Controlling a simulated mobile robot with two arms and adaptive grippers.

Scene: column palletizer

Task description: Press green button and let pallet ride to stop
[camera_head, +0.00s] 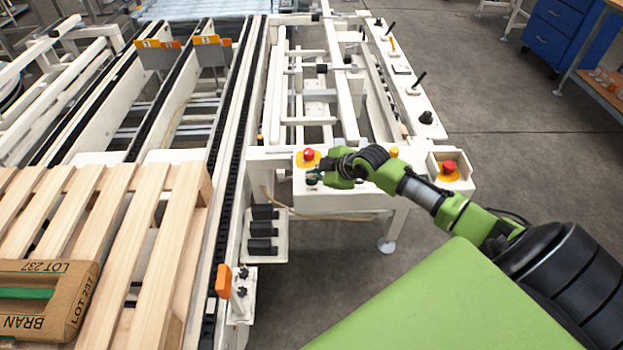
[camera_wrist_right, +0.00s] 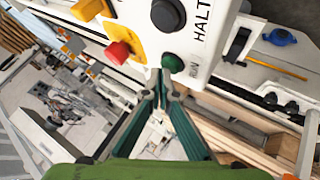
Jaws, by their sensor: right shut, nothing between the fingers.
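In the right wrist view the green button (camera_wrist_right: 173,62), marked RUN, sits on a white panel (camera_wrist_right: 203,40) below a black button (camera_wrist_right: 168,14) marked HALT. My right gripper (camera_wrist_right: 165,76) is shut and empty. Its tips are right by the green button's lower edge; I cannot tell whether they touch it. In the head view my right gripper (camera_head: 318,179) is at the left end of the control box, and I cannot make out the green button there. The wooden pallet (camera_head: 149,250) lies on the conveyor at the left, carrying a BRAN sack (camera_head: 78,299). My left gripper is not in view.
Red stop buttons stand at the box's left (camera_head: 308,154) and right (camera_head: 449,167) on yellow bases. Black conveyor chains (camera_head: 228,160) run away from me beside the pallet. Orange-tipped stops (camera_head: 207,40) stand farther along the conveyor. Open floor (camera_head: 490,130) lies to the right.

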